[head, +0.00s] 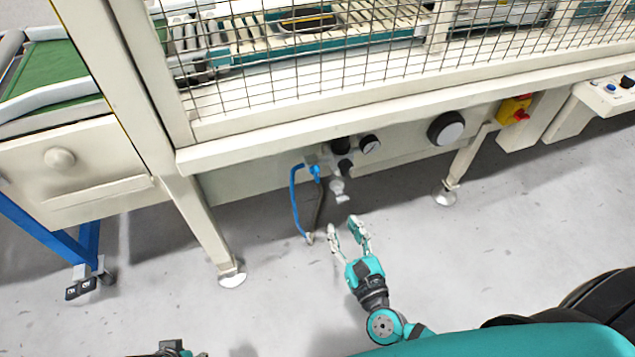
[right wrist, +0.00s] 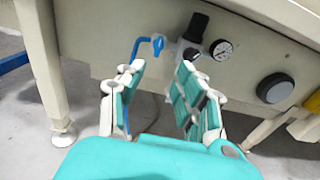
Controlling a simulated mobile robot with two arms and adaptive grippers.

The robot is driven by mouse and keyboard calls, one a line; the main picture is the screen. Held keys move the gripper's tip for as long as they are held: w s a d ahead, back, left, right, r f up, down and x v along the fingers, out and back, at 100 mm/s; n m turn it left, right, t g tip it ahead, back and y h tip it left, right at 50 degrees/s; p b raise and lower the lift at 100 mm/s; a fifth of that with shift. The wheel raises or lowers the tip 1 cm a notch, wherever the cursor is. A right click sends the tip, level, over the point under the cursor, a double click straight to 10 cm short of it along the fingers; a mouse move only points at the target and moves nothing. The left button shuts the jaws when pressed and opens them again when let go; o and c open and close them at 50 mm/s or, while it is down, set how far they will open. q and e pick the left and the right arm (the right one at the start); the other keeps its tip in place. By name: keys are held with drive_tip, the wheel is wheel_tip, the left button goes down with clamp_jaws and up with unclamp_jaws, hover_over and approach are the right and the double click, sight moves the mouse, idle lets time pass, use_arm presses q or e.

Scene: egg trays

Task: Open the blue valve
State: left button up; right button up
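The blue valve (head: 315,170) is a small blue piece below the front beam of the caged machine, beside a black-and-grey fitting. A blue hose (head: 295,195) curves down from beside it. In the right wrist view the blue valve (right wrist: 157,42) shows just beyond the fingertips. My right gripper (head: 344,225) is open and empty, below and slightly right of the valve, apart from it. Its two spread fingers also show in the right wrist view (right wrist: 160,75). Only a dark, small part of my left arm end (head: 175,350) shows at the bottom edge, so its fingers are hidden.
Machine legs (head: 205,225) stand on either side. A yellow-and-red switch (head: 515,110) is farther right. The grey floor in front is clear.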

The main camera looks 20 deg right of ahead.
sight(318, 173)
drive_tip(key=w, duration=1.6)
drive_tip(key=shift+w+a+r, duration=0.1)
drive_tip(key=shift+a+r, duration=0.15)
drive_tip(key=shift+a, duration=0.05)
use_arm(q)
drive_tip(key=shift+d+r, duration=0.1)
drive_tip(key=shift+r, duration=1)
use_arm(e)
drive_tip(key=shift+w, duration=0.55)
